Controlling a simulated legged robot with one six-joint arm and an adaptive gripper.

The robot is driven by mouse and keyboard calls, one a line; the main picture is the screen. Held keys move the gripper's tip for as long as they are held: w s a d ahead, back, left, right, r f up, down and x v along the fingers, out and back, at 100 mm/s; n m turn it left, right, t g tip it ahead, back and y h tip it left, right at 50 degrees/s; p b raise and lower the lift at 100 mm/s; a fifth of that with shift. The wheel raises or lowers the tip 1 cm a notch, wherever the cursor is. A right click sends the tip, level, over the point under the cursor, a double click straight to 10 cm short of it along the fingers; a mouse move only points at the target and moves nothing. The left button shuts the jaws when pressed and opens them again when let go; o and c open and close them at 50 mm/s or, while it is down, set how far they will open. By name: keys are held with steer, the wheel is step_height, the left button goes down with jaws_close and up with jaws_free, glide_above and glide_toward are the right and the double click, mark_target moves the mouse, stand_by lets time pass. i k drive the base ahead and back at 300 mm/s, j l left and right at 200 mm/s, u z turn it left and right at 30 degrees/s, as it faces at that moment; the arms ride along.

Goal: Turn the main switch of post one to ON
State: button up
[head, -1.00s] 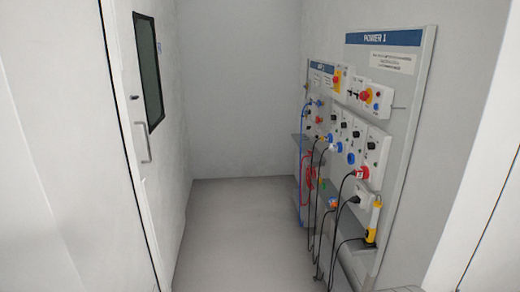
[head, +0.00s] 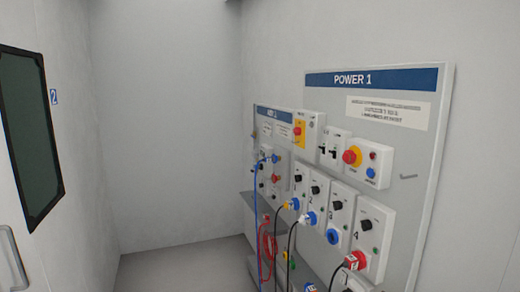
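The POWER 1 board (head: 430,150) hangs on the right wall under a blue header. At its upper left edge is a red knob on a yellow plate (head: 299,133), in a white box. I cannot read its markings or which way the knob points. Right of it are two small boxes with black toggles (head: 327,151), then a box with a red button on yellow (head: 352,156), a red lamp and a blue button. I cannot tell which control is marked as the main switch. My gripper is not in view.
Below are several white socket boxes with black knobs (head: 366,225) and coloured plugs. Cables, including red and blue ones (head: 267,240), hang down. A second board (head: 272,113) stands farther back. A door with a dark window (head: 30,135) is left. The floor (head: 185,265) between looks clear.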

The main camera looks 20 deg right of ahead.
mark_target(297, 131)
steer(key=i+z, duration=0.1)
steer(key=i, duration=0.6)
steer(key=i+j, duration=0.15)
steer(key=i, duration=0.6)
steer(key=l+z, duration=0.05)
